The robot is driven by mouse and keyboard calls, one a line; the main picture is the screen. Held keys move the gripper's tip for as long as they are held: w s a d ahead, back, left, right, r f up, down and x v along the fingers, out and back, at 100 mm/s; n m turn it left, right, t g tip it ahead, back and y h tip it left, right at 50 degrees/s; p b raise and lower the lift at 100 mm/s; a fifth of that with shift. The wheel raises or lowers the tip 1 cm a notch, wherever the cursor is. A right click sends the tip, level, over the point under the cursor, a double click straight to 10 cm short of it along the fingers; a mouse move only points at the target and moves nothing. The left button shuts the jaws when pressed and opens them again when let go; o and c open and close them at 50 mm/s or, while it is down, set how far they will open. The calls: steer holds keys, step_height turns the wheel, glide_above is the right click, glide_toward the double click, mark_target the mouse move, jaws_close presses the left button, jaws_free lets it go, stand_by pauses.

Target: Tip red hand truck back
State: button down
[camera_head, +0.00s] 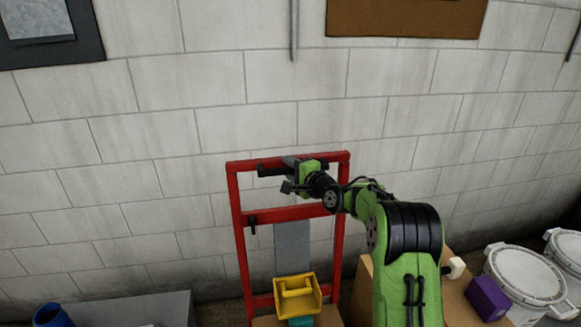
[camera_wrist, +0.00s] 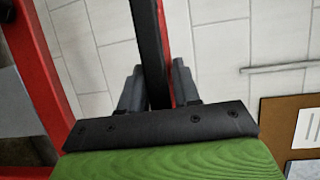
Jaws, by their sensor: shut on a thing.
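The red hand truck (camera_head: 240,235) stands in front of the block wall in the head view, looking roughly upright; any slight tilt is hard to judge. Its red frame also shows at the left of the wrist view (camera_wrist: 45,65). My gripper (camera_head: 290,180) is at the truck's upper part and shut on its black handle (camera_head: 270,169). In the wrist view the black handle (camera_wrist: 147,45) runs between the two fingers of my gripper (camera_wrist: 158,85), with a red strip beside it. A yellow bin (camera_head: 298,294) sits low within the frame; the truck's foot is out of view.
A grey box (camera_head: 165,307) and a blue container (camera_head: 50,316) are at lower left. A purple box (camera_head: 487,298) and white lidded buckets (camera_head: 525,275) are at lower right. The block wall (camera_head: 180,140) is close behind the truck. A brown board (camera_head: 405,17) hangs above.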

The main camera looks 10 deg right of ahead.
steer(key=c, duration=1)
jaws_free()
steer(key=shift+c, duration=0.2)
steer(key=b+v, duration=0.2)
steer(key=v, duration=1.3)
steer(key=shift+s, duration=0.4)
steer(key=shift+d, duration=0.1)
steer(key=shift+c, duration=0.3)
